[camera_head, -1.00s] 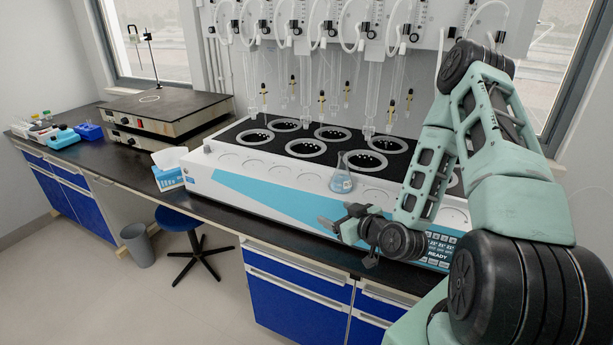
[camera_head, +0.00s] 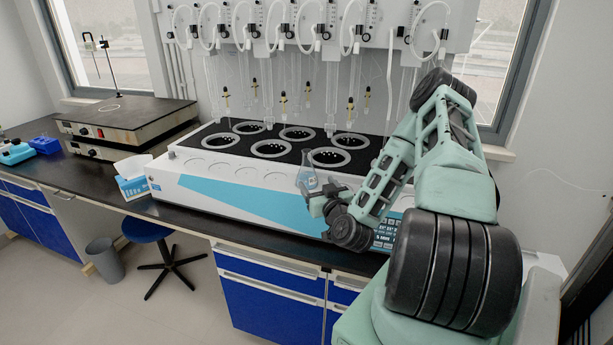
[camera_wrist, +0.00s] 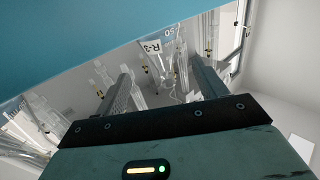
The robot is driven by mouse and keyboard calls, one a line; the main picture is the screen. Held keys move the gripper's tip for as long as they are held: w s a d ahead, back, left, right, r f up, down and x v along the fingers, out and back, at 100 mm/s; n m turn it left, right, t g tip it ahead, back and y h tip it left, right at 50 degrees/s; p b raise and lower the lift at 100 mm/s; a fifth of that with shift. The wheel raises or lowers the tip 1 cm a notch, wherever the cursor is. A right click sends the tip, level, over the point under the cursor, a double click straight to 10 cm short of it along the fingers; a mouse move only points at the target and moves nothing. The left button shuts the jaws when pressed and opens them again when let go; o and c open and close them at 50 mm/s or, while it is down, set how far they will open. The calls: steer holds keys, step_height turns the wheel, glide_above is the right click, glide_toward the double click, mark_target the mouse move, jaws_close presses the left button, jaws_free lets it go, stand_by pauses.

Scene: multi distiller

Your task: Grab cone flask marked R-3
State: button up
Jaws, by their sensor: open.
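My gripper (camera_head: 318,203) is at the distiller's front edge, just below and in front of the flask. In the wrist view my gripper (camera_wrist: 160,85) is open, with nothing seen held. Whether a finger touches the flask cannot be told.
The distiller's black top has several ringed wells, with glass tubes hanging above. A tissue box (camera_head: 133,178) stands to the left on the dark bench (camera_head: 75,185). A blue stool (camera_head: 147,231) stands on the floor in front. The distiller's blue front fills the upper left of the wrist view.

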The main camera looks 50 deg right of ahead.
mark_target(309, 173)
steer(key=p+x, duration=0.1)
steer(key=x, duration=0.3)
steer(key=shift+p+x, duration=1.45)
steer(key=shift+x, duration=1.2)
steer(key=shift+a, duration=0.1)
steer(key=c, duration=1.1)
